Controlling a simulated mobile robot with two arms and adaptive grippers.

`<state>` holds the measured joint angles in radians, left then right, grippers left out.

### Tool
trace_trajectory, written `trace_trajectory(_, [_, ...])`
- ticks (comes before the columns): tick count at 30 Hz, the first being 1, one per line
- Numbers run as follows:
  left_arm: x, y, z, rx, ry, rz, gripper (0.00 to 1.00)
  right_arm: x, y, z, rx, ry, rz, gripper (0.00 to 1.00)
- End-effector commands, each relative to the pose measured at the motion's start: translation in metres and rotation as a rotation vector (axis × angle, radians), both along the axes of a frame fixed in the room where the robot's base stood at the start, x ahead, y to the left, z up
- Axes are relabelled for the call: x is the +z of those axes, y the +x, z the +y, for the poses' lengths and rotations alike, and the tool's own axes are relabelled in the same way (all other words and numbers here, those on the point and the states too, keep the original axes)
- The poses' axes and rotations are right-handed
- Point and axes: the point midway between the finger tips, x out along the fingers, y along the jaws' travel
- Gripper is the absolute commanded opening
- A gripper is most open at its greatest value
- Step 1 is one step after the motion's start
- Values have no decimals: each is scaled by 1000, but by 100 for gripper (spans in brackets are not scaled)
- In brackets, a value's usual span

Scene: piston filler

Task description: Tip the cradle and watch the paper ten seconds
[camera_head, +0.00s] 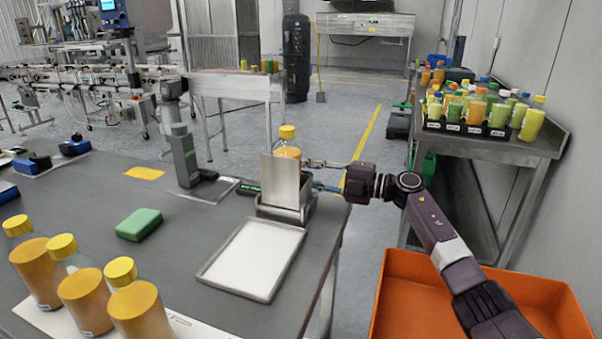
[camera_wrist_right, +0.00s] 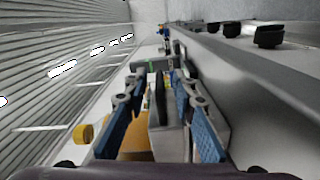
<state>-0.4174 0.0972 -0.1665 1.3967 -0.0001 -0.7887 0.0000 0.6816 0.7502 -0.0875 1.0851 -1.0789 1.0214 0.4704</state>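The metal cradle (camera_head: 284,212) stands near the right edge of the grey table, with an upright plate at its front. A bottle of orange liquid with a yellow cap (camera_head: 287,131) is in it, upright and partly hidden by the plate. White paper (camera_head: 255,257) lies flat in a shallow metal tray in front of the cradle. My right gripper (camera_head: 310,174) is at the cradle's right side with its fingers apart. In the right wrist view its blue finger pads (camera_wrist_right: 163,115) stand either side of a metal part; contact cannot be told. My left gripper is not in view.
Several orange bottles (camera_head: 83,293) stand at the table's front left. A green block (camera_head: 139,224), a yellow card (camera_head: 145,173) and a grey post (camera_head: 183,150) are on the table. An orange bin (camera_head: 400,310) is at lower right. A metal cart (camera_head: 545,147) holds several bottles.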

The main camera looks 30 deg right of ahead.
Motion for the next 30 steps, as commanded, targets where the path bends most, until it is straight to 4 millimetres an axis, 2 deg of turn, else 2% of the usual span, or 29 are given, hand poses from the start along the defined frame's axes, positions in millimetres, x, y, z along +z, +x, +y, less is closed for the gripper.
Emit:
trace_trajectory(3, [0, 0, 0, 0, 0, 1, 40, 1, 6, 5, 0, 1, -1, 24])
trace_trajectory(11, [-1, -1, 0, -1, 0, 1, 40, 0, 7, 6, -1, 0, 0, 24])
trace_trajectory(18, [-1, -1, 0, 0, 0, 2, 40, 0, 7, 6, -1, 0, 0, 0])
trace_trajectory(30, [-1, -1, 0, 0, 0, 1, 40, 0, 7, 6, -1, -2, 0, 0])
